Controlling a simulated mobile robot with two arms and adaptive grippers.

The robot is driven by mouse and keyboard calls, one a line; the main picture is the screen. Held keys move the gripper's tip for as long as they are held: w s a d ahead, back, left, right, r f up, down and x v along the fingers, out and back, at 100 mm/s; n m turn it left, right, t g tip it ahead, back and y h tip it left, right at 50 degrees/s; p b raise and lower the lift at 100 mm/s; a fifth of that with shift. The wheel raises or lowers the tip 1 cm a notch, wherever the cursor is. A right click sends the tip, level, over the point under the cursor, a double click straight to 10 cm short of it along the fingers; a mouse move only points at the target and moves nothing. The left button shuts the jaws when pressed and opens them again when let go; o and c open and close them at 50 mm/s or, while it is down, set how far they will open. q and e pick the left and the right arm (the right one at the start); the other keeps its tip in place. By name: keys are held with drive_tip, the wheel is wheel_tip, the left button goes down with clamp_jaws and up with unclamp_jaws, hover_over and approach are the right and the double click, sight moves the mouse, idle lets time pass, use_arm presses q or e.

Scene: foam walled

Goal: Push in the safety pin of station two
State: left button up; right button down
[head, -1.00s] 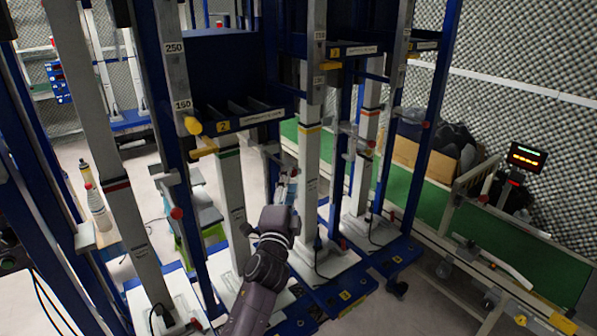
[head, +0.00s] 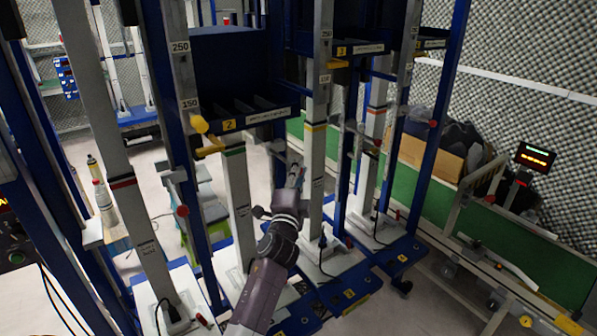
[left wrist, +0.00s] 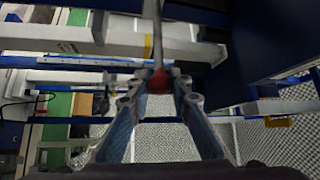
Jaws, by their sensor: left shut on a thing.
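Station two has a yellow "2" label (head: 229,124) on its dark blue shelf. My left gripper (head: 294,170) is beside the station's uprights, in front of a grey post with a yellow band (head: 314,150). In the left wrist view my left gripper (left wrist: 158,82) is shut on a red ball knob (left wrist: 158,81) on a grey rod, which fits the safety pin. The rod runs upward in that view. The pin's hole and its depth are hidden. My right gripper is not in view.
Another red knob (head: 182,211) is on the blue upright to the left. Yellow handles (head: 200,124) stick out near the shelf. Station three's label (head: 341,50) is to the right. A green-sided conveyor (head: 520,240) stands at the right.

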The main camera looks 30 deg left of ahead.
sight(281, 159)
use_arm(q)
drive_tip(key=shift+a, duration=0.1)
clamp_jaws()
drive_tip(key=w+a, duration=0.1)
drive_tip(key=a, duration=0.1)
drive_tip(key=w+a+b, duration=0.1)
drive_tip(key=a, duration=0.2)
drive_tip(key=w+a, duration=0.1)
drive_tip(key=a, duration=0.1)
drive_tip(key=shift+w+a+f, duration=0.1)
drive_tip(key=shift+a, duration=0.15)
drive_tip(key=shift+w+a, duration=0.1)
drive_tip(key=shift+a, duration=0.15)
drive_tip(key=shift+r, duration=0.2)
drive_tip(key=o, duration=0.5)
unclamp_jaws()
drive_tip(key=o, duration=0.5)
drive_tip(key=shift+a+f, duration=0.15)
drive_tip(key=shift+c, duration=0.2)
drive_tip(key=shift+s+d+f, duration=0.1)
drive_tip(key=shift+s+d, duration=0.25)
drive_tip(key=shift+s, duration=0.05)
drive_tip(key=v, duration=1.1)
